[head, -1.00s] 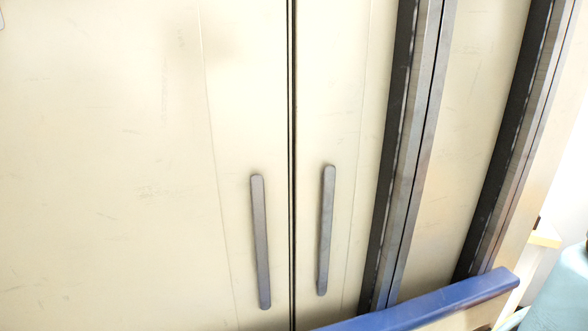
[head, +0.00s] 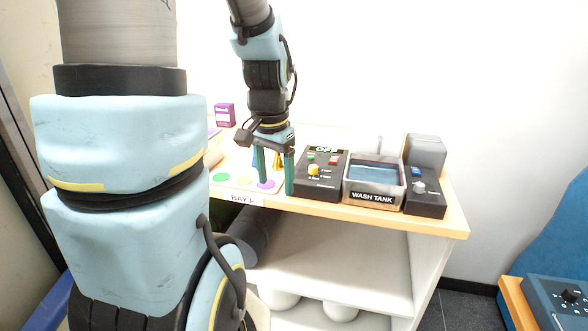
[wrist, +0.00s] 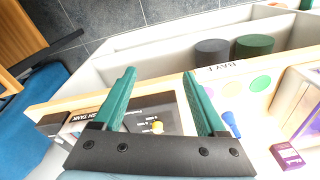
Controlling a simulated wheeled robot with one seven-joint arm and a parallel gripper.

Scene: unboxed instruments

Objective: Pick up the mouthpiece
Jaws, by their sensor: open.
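A small gold piece (head: 278,161), which looks like the mouthpiece, stands on the bench behind my gripper's fingers in the head view. I cannot make it out in the wrist view. A small blue piece (head: 254,159) is beside it, partly hidden by a finger; it also shows in the wrist view (wrist: 231,124), right of the right finger. In the wrist view my gripper (wrist: 159,75) is also open, over the black control box and the edge.
A white mat with purple (head: 266,184), orange (head: 243,180) and green (head: 222,177) spots lies left of my gripper. A black control box (head: 318,187), wash tank (head: 373,197) and another unit (head: 425,202) stand to the right. A purple box (head: 225,115) is behind.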

